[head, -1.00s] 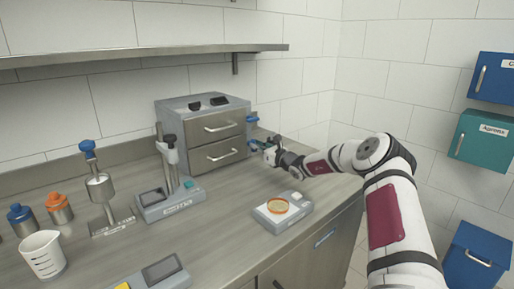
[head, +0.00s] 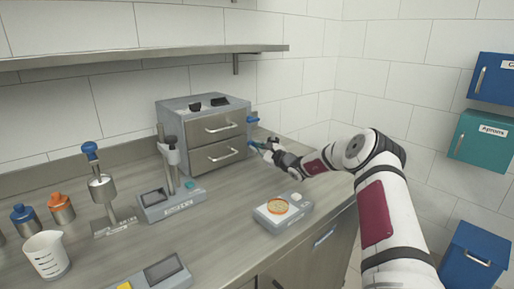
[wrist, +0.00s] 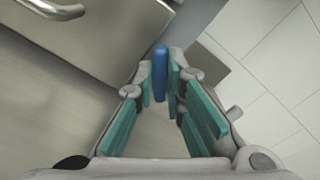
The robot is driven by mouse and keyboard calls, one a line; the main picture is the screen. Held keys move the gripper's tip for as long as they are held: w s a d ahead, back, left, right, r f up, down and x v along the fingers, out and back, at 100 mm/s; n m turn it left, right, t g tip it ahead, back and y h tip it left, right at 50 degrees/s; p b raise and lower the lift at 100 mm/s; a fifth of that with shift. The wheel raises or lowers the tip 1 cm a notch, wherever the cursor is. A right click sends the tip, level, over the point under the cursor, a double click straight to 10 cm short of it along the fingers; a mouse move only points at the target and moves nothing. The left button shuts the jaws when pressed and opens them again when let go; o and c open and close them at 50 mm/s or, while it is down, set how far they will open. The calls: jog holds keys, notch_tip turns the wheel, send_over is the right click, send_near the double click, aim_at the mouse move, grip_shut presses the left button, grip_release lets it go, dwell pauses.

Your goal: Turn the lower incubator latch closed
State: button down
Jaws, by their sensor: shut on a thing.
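The grey incubator (head: 200,105) with two drawers stands at the back of the counter. Its upper blue latch (head: 253,118) sticks out at the right side. The lower latch, a blue lever (wrist: 160,72), shows between my fingertips in the wrist view. My gripper (wrist: 161,85) is shut on this lever, with its teal pads on either side. In the head view my gripper (head: 260,146) is at the incubator's lower right edge and mostly hides the lower latch. The lower drawer front (head: 218,154) is flush with the body.
A small scale with an orange-rimmed dish (head: 278,206) sits on the counter in front of my forearm. A stand device (head: 170,190) is left of the incubator. The wall is close on the right, and a shelf (head: 140,52) hangs above.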

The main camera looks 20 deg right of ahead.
jog(key=n, duration=0.5)
jog(key=shift+a+f+n+b, duration=0.15)
jog(key=shift+n+b, duration=0.15)
jog(key=n+b, duration=0.2)
jog(key=n, duration=0.3)
jog(key=shift+f, duration=0.15)
dwell(0.3)
jog(key=c, duration=1.7)
grip_release()
jog(key=shift+o, duration=0.2)
jog(key=shift+s, duration=0.15)
jog(key=shift+s, duration=0.3)
jog(key=v, duration=1.1)
jog(key=shift+s, duration=0.1)
